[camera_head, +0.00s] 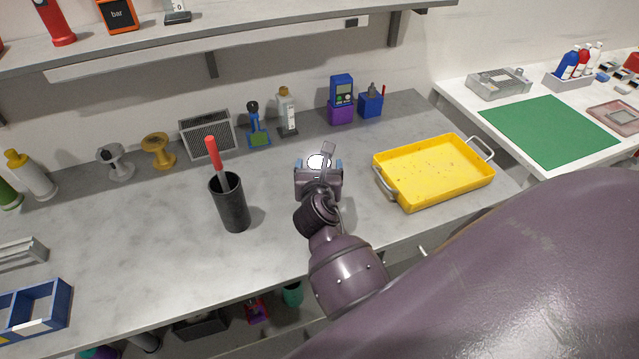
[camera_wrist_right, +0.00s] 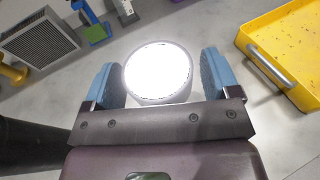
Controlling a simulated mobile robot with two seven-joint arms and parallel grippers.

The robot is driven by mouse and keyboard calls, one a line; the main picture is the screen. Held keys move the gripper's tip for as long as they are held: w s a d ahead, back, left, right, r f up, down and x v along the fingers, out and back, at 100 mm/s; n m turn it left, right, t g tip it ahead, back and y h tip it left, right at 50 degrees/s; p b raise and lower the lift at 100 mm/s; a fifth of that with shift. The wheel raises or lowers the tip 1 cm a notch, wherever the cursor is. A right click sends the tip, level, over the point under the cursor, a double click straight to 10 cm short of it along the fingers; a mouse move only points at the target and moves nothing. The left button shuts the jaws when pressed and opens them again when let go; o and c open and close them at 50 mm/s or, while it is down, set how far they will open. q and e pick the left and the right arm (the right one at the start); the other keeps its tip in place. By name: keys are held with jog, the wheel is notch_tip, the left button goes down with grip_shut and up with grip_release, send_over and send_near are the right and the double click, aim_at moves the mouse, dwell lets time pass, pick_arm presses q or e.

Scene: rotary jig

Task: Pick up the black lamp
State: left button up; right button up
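A lamp with a bright white round face (camera_wrist_right: 158,72) and a grey rim stands on the grey worktop in the right wrist view. In the head view its white face (camera_head: 318,161) shows at my right gripper, which hides most of its body, so I cannot confirm a black colour. My right gripper (camera_wrist_right: 162,78) is open, with one blue finger on each side of the lamp. A small gap shows at the right finger, and the left finger is close to the rim. It also shows in the head view (camera_head: 318,164). My left gripper is not in view.
A black cup (camera_head: 231,206) with a red-handled tool stands left of the gripper. A yellow tray (camera_head: 432,178) with metal handles lies to the right. A grey vented box (camera_head: 207,134), small figures and a blue-and-purple device (camera_head: 341,98) line the back, under a shelf.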

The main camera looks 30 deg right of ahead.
jog(key=c, duration=1.1)
jog(key=shift+r, duration=0.1)
